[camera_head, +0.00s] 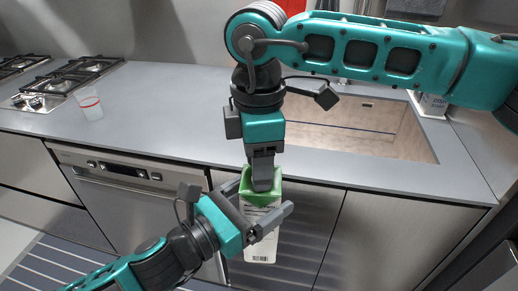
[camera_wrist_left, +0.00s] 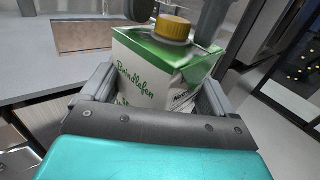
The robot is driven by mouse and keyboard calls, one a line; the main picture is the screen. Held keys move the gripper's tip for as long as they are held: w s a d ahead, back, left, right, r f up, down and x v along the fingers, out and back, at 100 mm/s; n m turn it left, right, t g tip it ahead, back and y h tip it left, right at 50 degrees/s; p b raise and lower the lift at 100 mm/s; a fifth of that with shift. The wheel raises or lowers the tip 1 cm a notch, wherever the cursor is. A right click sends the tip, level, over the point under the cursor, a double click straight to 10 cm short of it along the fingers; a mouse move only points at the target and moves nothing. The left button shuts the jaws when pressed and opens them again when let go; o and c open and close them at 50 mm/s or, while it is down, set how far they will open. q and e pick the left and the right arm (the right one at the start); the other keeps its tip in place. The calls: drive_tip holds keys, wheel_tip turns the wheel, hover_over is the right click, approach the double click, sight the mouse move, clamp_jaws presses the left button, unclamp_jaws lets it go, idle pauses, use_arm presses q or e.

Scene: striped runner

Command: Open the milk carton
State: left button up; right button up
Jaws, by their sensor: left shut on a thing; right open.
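The milk carton (camera_head: 262,247) is white and green and is held upright in front of the counter's edge. My left gripper (camera_head: 264,208) is shut on its sides. In the left wrist view the carton (camera_wrist_left: 150,75) sits between my left fingers, with its yellow-gold cap (camera_wrist_left: 172,27) on top. My right gripper (camera_head: 262,182) points down over the carton's top in the head view and hides the cap there. In the left wrist view the dark right fingers (camera_wrist_left: 176,12) stand on either side of the cap, apart from it; the right gripper is open.
The grey counter (camera_head: 165,110) runs behind the carton, with a sink (camera_head: 350,145) at the right and a clear cup with a red band (camera_head: 90,103) at the left. A gas hob (camera_head: 60,85) is at far left. A dishwasher (camera_head: 130,200) and cabinet doors are below.

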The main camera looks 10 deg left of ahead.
clamp_jaws()
idle(0.4)
